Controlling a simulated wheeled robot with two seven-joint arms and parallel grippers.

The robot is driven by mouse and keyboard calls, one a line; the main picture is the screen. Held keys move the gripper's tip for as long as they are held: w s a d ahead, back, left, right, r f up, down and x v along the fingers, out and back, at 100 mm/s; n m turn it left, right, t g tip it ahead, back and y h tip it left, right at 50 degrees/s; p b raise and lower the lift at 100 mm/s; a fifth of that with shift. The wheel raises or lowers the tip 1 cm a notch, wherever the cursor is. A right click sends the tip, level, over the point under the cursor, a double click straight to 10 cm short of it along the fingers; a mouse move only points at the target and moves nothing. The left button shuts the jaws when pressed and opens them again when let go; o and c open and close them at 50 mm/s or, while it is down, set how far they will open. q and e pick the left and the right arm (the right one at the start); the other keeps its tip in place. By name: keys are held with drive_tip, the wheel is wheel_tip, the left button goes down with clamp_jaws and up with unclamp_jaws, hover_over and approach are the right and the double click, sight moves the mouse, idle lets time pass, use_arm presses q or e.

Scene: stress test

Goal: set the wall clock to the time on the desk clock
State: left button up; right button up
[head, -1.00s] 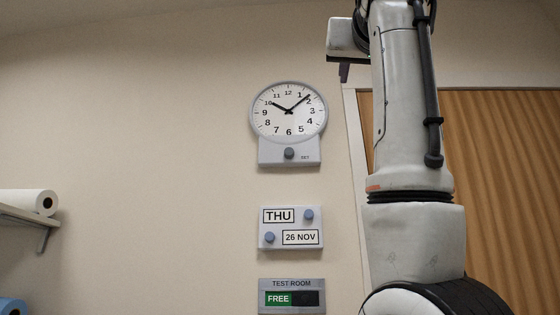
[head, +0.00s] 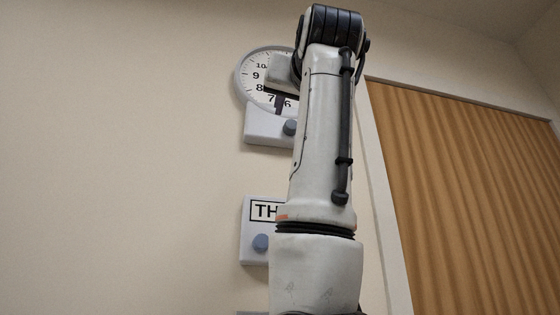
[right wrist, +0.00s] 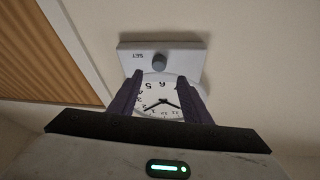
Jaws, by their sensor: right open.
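The round white wall clock (head: 246,84) is partly hidden behind my right arm in the head view. Its face shows upside down in the right wrist view (right wrist: 160,92), with two dark hands spread apart; I cannot read them exactly there. Below the face is a light box with a blue-grey SET knob (head: 290,127), also in the right wrist view (right wrist: 159,62). My right gripper (head: 279,106) is in front of the lower clock face, above the knob. Its fingers (right wrist: 160,78) are open and empty, with the knob beyond their tips. The desk clock and my left gripper are not in view.
Below the clock is a calendar panel (head: 250,230) with a blue knob (head: 261,242), partly behind my right arm. A wooden door (head: 470,190) with a pale frame stands at right. The wall at left is bare.

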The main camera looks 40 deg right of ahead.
drive_tip(key=p+x, duration=0.3)
drive_tip(key=x, duration=0.6)
drive_tip(key=shift+d, duration=0.1)
drive_tip(key=c, duration=1)
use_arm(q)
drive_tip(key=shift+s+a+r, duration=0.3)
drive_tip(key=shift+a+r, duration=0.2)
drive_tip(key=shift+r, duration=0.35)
use_arm(e)
drive_tip(key=shift+s, duration=0.1)
drive_tip(key=shift+c, duration=0.2)
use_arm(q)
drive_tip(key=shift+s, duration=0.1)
use_arm(e)
drive_tip(key=shift+n, duration=0.3)
